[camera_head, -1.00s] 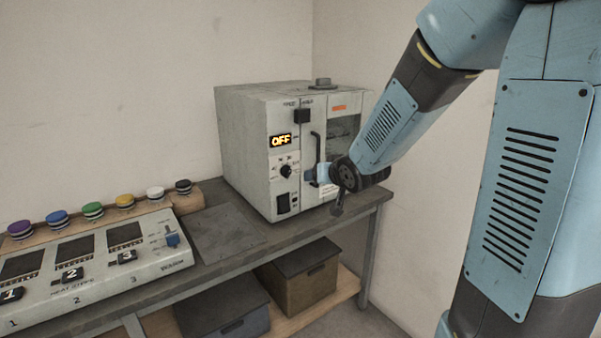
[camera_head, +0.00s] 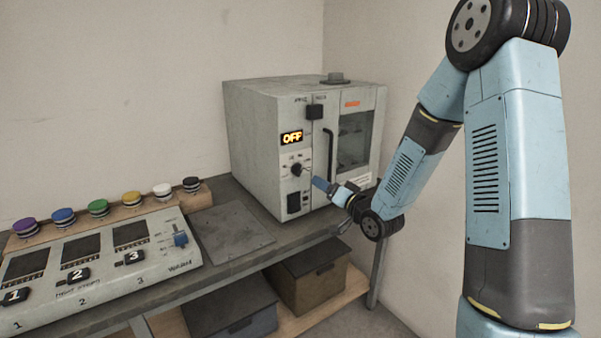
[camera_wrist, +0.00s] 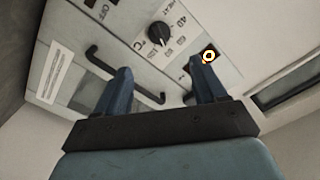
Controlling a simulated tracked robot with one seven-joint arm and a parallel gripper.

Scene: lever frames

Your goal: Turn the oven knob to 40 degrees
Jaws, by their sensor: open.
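My gripper (camera_head: 318,182) is in front of the oven panel, just right of and below the knob. In the wrist view its two blue fingers (camera_wrist: 160,76) are apart with nothing between them, and the knob lies beyond their tips. They do not appear to touch it.
A black door handle (camera_head: 329,152) stands out close to my gripper, and it crosses behind the fingers in the wrist view (camera_wrist: 120,75). A black switch (camera_head: 294,203) sits below the knob. A control console (camera_head: 95,255) and several coloured knobs stand at the left.

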